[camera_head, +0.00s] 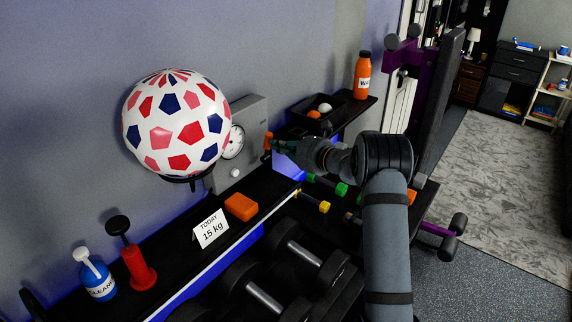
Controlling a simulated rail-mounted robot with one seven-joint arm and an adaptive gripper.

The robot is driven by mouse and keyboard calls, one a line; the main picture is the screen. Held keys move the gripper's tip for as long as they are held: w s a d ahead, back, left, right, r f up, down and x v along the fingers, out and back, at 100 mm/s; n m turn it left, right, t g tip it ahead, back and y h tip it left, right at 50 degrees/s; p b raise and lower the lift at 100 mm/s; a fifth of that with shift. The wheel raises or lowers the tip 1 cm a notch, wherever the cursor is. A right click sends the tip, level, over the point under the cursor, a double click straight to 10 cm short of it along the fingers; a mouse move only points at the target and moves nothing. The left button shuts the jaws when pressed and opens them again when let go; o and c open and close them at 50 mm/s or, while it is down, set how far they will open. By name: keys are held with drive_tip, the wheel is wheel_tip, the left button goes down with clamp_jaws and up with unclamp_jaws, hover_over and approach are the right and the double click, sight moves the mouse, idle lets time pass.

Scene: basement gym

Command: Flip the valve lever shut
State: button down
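A grey wall panel (254,110) with a round white gauge (234,141) stands behind the ball. A small orange lever (268,141) shows at the panel's right edge, roughly upright; I take it as the valve lever. My gripper (279,146) is just right of the lever, reaching in from the right, with its tip close to or touching it. The fingers are small and dark here, so I cannot tell their opening or whether they grasp the lever. The lever's mount is hidden.
A patterned ball (176,124) sits left of the panel. A black tray (318,114) and orange bottle (362,76) are behind my gripper.

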drive_tip(key=r+b+v, duration=0.1)
drive_tip(key=b+v, duration=0.4)
drive_tip(key=v, duration=0.8)
drive_tip(key=shift+a+r+b, duration=0.2)
drive_tip(key=shift+r+b, duration=0.1)
